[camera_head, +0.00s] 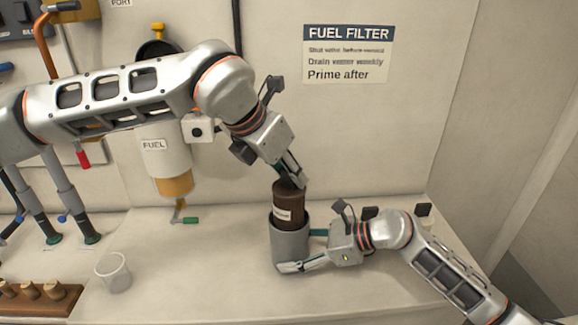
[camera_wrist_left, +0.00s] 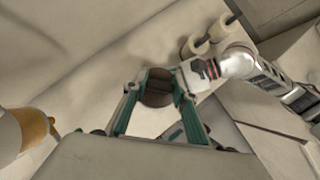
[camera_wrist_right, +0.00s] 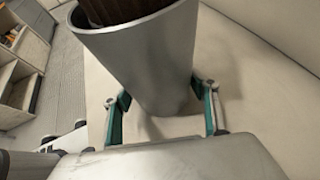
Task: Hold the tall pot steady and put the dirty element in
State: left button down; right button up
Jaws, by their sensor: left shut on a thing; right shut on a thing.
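The tall pot (camera_head: 290,246) is a grey cylinder standing on the bench. The dirty element (camera_head: 288,205) is a dark brown cylinder with a pale label, upright, with its lower part inside the pot's mouth and its upper part above the rim. My left gripper (camera_head: 293,183) is shut on the top of the element from above; the left wrist view shows the element's brown top (camera_wrist_left: 157,88) between the fingers. My right gripper (camera_head: 303,250) is shut around the pot from the right. In the right wrist view the pot (camera_wrist_right: 140,60) sits between the fingers, with the element's ribbed side (camera_wrist_right: 110,10) in its mouth.
A clear cup (camera_head: 114,272) stands on the bench to the left. A wooden block with several pegs (camera_head: 40,297) is at the front left. The fuel filter housing (camera_head: 165,160) hangs on the wall behind my left arm. The bench between cup and pot is clear.

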aim_at(289, 206)
pick_arm(q)
jog(key=shift+f, duration=4.35)
jog(key=c, duration=1.5)
grip_release()
jog(key=v, duration=1.2)
pick_arm(e)
jog(key=o, duration=1.1)
jog(key=shift+c, duration=0.2)
jog(key=shift+d, duration=0.1)
